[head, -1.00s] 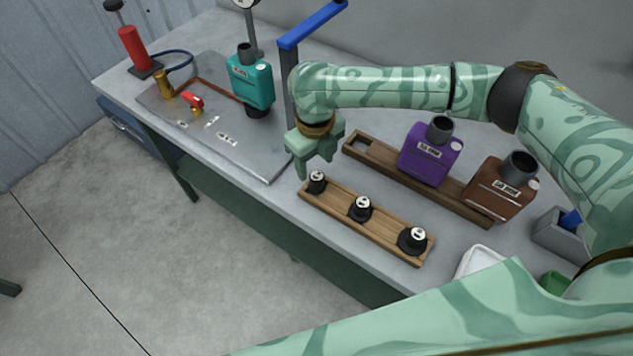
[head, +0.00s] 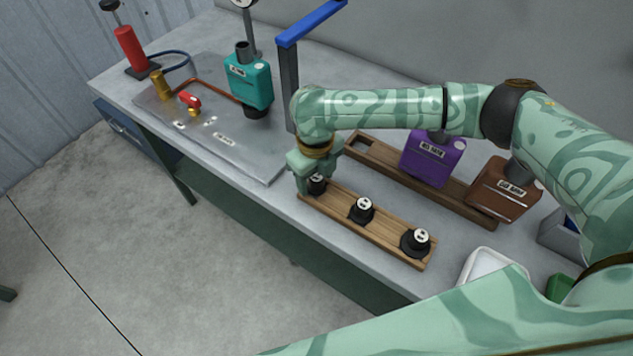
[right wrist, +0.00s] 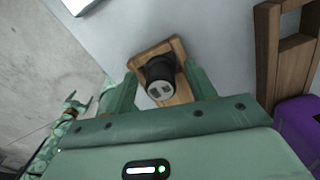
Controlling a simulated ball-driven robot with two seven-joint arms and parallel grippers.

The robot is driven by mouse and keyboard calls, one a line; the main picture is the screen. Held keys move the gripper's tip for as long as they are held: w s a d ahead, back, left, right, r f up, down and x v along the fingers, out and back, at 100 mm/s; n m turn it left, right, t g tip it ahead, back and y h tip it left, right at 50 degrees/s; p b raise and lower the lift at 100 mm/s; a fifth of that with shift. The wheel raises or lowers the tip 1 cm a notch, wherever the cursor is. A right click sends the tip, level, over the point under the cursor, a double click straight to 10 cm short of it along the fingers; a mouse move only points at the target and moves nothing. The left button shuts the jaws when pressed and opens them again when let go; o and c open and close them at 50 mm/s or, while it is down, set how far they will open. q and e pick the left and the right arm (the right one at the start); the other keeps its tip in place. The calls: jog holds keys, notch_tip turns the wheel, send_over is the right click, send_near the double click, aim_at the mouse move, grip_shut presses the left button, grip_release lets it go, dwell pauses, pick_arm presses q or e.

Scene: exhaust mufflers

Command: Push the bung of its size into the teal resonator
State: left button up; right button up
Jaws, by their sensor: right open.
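The teal resonator (head: 248,82) stands upright on the metal plate at the back left, with a dark pipe at its top and a dark piece under it. Three black bungs with pale labelled tops stand in a light wooden rack: a small one (head: 317,184) at the left end, a middle one (head: 362,210) and a larger one (head: 416,241) at the right end. My right gripper (head: 310,189) is open and low at the left end bung. In the right wrist view that bung (right wrist: 160,82) lies between the two fingers (right wrist: 160,92), with no clear contact.
The light rack (head: 388,238) lies along the table's front edge. Behind it a dark wooden rack (head: 378,160) holds a purple resonator (head: 433,160) and a brown one (head: 503,190). A blue-topped post (head: 290,85) stands behind my right gripper. A red pump (head: 130,48) stands far left.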

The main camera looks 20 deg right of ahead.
jog(key=c, duration=1)
jog(key=r+p, duration=0.1)
jog(key=r, duration=0.3)
jog(key=shift+a+p, duration=0.2)
jog(key=shift+p, duration=0.1)
jog(key=s+a+r+p, duration=0.1)
jog(key=s+a+r, duration=0.1)
jog(key=a+r, duration=0.2)
jog(key=s+a+r+p, duration=0.2)
jog(key=a+r, duration=0.3)
jog(key=a, duration=0.4)
jog(key=shift+s, duration=0.4)
jog(key=shift+d, duration=0.1)
